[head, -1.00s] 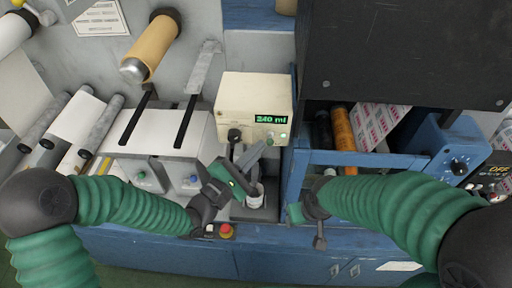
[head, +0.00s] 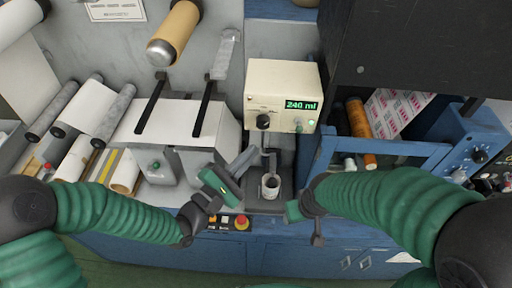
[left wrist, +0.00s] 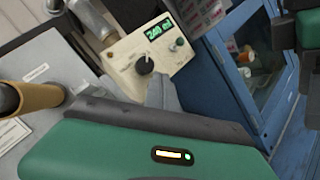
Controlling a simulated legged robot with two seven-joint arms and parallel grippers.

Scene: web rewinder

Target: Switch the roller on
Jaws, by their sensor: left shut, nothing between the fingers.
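Rollers show on both sides in the head view: grey and white ones (head: 90,110) at left and an orange one (head: 359,122) at right. A blue control panel (head: 470,150) with dark knobs is at the far right; which control is the roller switch I cannot tell. My left gripper (head: 250,156) is shut and empty, below and left of the cream dispenser box. In the left wrist view its grey fingers (left wrist: 163,94) appear just below the box's dark knob (left wrist: 145,65); contact is unclear. My right gripper (head: 293,211) is low, right of centre; its fingers are unclear.
The cream box (head: 282,88) reads 240 ml. A cup (head: 270,187) stands below it, between my grippers. A red button (head: 242,222) sits on the front edge. A green button (head: 155,165) is on the left unit. A black cover (head: 420,50) overhangs the right side.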

